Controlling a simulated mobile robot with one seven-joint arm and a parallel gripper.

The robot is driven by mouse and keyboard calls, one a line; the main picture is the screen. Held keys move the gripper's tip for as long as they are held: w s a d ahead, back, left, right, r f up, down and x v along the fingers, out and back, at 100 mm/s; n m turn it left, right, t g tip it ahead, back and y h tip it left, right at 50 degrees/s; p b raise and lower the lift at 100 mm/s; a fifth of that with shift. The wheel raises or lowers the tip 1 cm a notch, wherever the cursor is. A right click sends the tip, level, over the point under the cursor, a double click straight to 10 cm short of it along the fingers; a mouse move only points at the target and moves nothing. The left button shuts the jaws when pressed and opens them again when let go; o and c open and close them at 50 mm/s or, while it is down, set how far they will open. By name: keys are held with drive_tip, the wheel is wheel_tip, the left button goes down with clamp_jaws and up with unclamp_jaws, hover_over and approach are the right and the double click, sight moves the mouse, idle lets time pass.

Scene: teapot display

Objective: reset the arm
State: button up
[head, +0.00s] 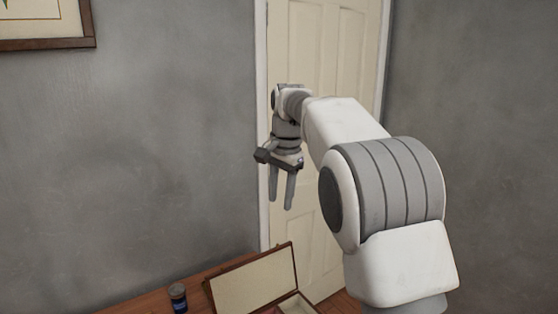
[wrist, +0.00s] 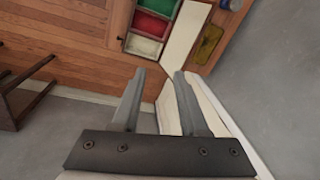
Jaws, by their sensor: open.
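My gripper (head: 281,190) hangs pointing down in the head view, in front of the white door and above the wooden surface. Its two fingers are apart with nothing between them. In the wrist view my gripper (wrist: 158,80) also shows open and empty. My arm reaches from the lower right, bent, with the gripper at its far end.
An open box (head: 252,285) stands on a wooden surface (head: 150,302), beside a small dark jar (head: 178,297). The box's colored compartments (wrist: 151,27) show in the wrist view. A dark wooden piece of furniture (wrist: 22,95) stands at left. A door (head: 325,50) and grey walls (head: 150,150) stand behind.

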drive_tip(key=s+d+r+n+t, duration=0.1)
drive_tip(key=s+d+r+n, duration=0.1)
drive_tip(key=s+d, duration=0.45)
drive_tip(key=s+d+r+n+t, duration=0.1)
drive_tip(key=s+d+r+n, duration=0.15)
drive_tip(key=s, duration=0.75)
drive_tip(key=s+d+f+n+t, duration=0.1)
drive_tip(key=s+d+f, duration=0.1)
drive_tip(key=s+f, duration=0.3)
drive_tip(key=s+d+f+n+t+b, duration=0.1)
drive_tip(key=s+f, duration=0.4)
drive_tip(key=s, duration=0.7)
drive_tip(key=shift+s+d+n+h, duration=0.2)
drive_tip(key=shift+d+n+h, duration=0.2)
drive_tip(key=shift+d+n, duration=0.4)
